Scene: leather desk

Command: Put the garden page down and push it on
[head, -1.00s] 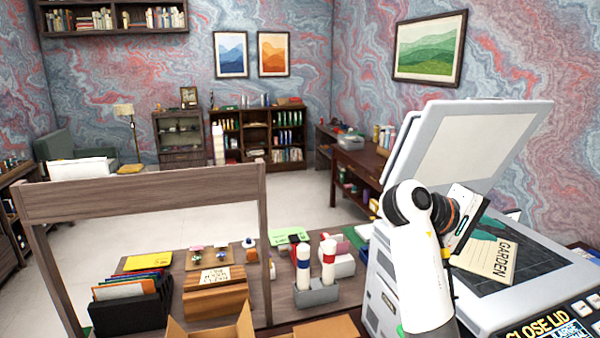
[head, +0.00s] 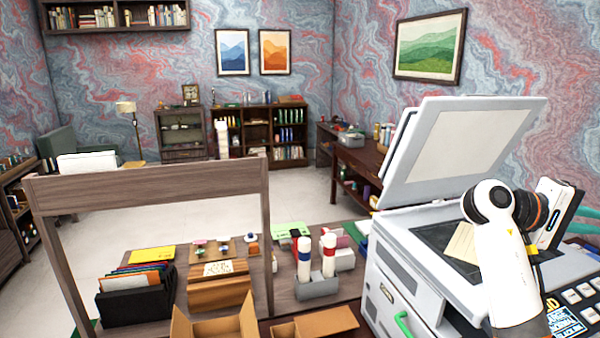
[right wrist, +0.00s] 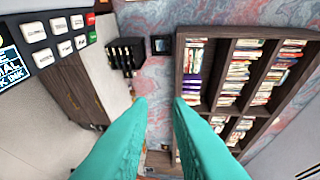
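The garden page (head: 461,244) is a cream sheet lying on the dark scanner glass (head: 432,236) of the copier. My right arm hides most of it, including its lettering. The copier's lid (head: 458,150) stands raised. My right gripper (head: 582,219) has teal fingers and is off to the right of the glass, apart from the page. In the right wrist view its fingers (right wrist: 159,101) are spread with nothing between them. My left gripper is not in view.
The copier's buttons (head: 585,290) and small screen (head: 565,322) are at the lower right, also in the right wrist view (right wrist: 40,32). A green handle (head: 402,325) is on the copier's front. Open cardboard boxes (head: 215,325), a file sorter (head: 135,295) and marker holder (head: 317,286) stand left.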

